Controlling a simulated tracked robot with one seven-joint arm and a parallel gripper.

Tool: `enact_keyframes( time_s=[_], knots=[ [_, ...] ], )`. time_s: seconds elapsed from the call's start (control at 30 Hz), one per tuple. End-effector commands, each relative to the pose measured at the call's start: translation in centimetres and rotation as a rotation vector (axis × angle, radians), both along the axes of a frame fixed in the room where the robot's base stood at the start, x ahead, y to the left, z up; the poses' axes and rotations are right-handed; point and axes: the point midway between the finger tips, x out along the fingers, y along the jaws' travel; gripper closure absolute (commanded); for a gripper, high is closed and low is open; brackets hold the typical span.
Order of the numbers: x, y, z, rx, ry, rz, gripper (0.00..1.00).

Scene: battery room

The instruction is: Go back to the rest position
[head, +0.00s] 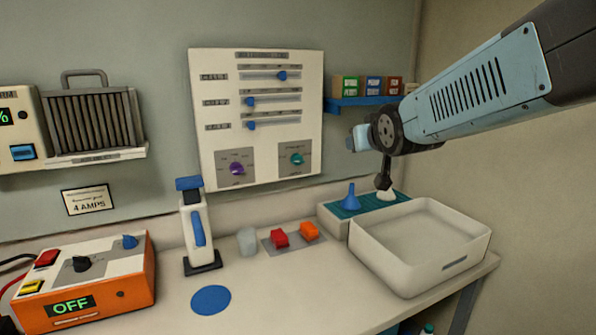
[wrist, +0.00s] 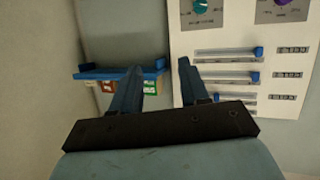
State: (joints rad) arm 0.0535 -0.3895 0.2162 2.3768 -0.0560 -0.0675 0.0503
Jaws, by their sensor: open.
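My gripper (head: 355,141) is raised in front of the back wall, below and beside the blue shelf (head: 345,104), at the end of my arm reaching in from the right. In the wrist view my gripper (wrist: 159,68) has its two fingers apart with nothing between them. The wrist view shows the place upside down, with the blue shelf (wrist: 90,72) behind the left finger and the white slider panel (wrist: 220,38) behind the right one.
A white tray (head: 470,250) and a green-topped rack (head: 345,212) with a blue funnel (head: 350,198) stand below the arm. A blue-and-white bottle-like device (head: 197,235), red and orange blocks (head: 280,239), and an orange box marked OFF (head: 110,301) line the bench.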

Motion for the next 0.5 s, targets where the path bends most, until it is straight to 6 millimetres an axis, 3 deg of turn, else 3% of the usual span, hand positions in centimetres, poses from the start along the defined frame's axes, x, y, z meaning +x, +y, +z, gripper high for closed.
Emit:
enact_keyframes(
  time_s=[0.2, 0.5],
  knots=[
    [-7.3, -4.4, -3.0, -0.019, 0.253, -0.095, 0.55],
    [-18.3, -8.2, -7.1, 0.007, 0.590, -0.168, 0.55]
  ],
)
